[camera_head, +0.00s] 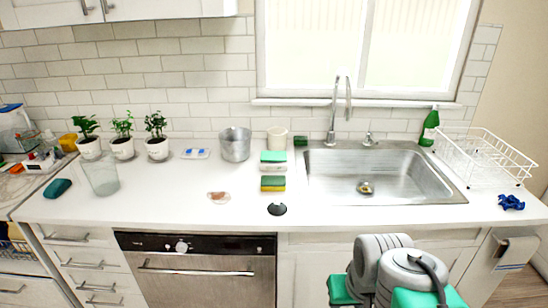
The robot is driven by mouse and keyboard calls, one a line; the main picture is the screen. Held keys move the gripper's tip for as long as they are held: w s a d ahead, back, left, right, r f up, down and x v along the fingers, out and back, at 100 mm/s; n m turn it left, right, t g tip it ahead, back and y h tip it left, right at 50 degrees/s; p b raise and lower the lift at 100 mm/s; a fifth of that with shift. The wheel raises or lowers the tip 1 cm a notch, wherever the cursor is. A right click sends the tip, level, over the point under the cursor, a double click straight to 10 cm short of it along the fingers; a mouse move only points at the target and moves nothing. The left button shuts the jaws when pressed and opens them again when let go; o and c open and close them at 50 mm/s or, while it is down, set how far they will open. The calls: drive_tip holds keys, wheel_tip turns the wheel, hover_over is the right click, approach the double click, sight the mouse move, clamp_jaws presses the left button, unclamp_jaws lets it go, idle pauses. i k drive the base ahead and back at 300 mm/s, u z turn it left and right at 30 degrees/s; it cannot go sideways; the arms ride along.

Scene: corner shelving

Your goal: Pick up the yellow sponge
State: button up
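A yellow sponge (272,187) with a dark green top lies on the white counter, left of the sink and above the dishwasher. Just behind it lies a similar sponge with a green top and a pale body (273,167). Grey and teal links of my arm show at the bottom right, in front of the counter and below the sink. My gripper's fingers are not in view. Nothing covers the yellow sponge.
A black round object (277,209) lies in front of the sponge, and a brownish flat item (218,197) to its left. A metal pot (235,146) and cream cup (277,139) stand behind. The sink (440,188) is to the right. The counter's front left is mostly clear.

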sight(268, 183)
drive_tip(key=k, duration=0.6)
drive_tip(key=u, duration=0.8)
drive_tip(key=i, duration=0.7)
drive_tip(key=u, duration=0.8)
drive_tip(key=i, duration=1.05)
drive_tip(key=z, duration=0.7)
drive_tip(key=i, duration=0.45)
drive_tip(key=z, duration=0.3)
